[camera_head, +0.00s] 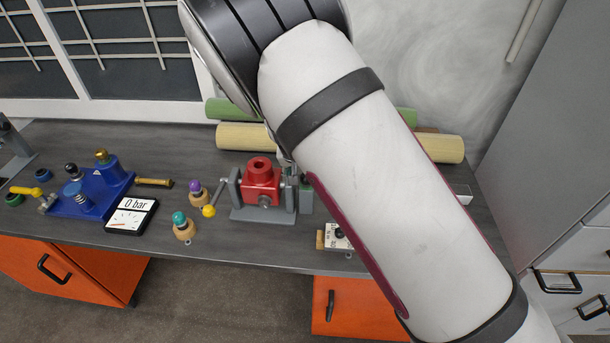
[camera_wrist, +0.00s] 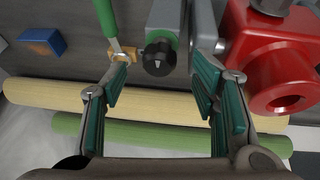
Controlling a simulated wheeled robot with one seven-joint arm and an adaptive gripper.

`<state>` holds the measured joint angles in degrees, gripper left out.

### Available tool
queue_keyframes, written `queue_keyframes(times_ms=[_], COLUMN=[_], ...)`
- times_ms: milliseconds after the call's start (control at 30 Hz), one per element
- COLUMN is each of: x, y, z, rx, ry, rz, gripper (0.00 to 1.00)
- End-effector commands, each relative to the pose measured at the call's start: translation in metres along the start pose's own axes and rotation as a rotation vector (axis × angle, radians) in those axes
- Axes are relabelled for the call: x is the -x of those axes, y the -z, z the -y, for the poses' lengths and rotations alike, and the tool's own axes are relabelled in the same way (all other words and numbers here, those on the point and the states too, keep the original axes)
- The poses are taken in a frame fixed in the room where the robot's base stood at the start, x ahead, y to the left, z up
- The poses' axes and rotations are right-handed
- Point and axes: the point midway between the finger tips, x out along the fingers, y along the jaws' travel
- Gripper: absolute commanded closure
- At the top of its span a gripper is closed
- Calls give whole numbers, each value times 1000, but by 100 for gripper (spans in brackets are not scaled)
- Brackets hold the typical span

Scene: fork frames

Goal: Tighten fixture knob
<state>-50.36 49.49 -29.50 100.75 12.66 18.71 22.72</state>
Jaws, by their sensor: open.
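The fixture is a grey vise (camera_head: 265,214) on the bench with a red block (camera_head: 262,181) clamped in it. A crank with a yellow ball (camera_head: 209,211) sticks out at its left. In the wrist view, a round black knob (camera_wrist: 158,58) with a pale pointer mark sits on the fixture's end, beside the red block (camera_wrist: 285,65). My gripper (camera_wrist: 163,78) is open, its teal-padded fingers spread to the left and right of the knob. The knob lies between and just beyond the fingertips; I cannot tell whether they touch it. My arm hides the knob and most of the gripper in the head view.
Yellow (camera_wrist: 60,98) and green (camera_wrist: 145,134) rolls lie along the bench's back. A blue valve assembly (camera_head: 85,195), a gauge reading 0 bar (camera_head: 131,215) and knobbed wooden pieces (camera_head: 184,229) occupy the left side.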

Motion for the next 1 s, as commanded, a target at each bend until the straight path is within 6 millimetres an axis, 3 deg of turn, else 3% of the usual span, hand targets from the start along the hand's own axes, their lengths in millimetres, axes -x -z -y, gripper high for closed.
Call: queue_keyframes(times_ms=[100, 300, 1000], x=[19, 39, 51], y=[1, 1, 2], z=[0, -1, -8], rx=[-1, -1, -14], ry=[2, -1, 5], rz=[-2, -2, 7], gripper=[46, 46, 46])
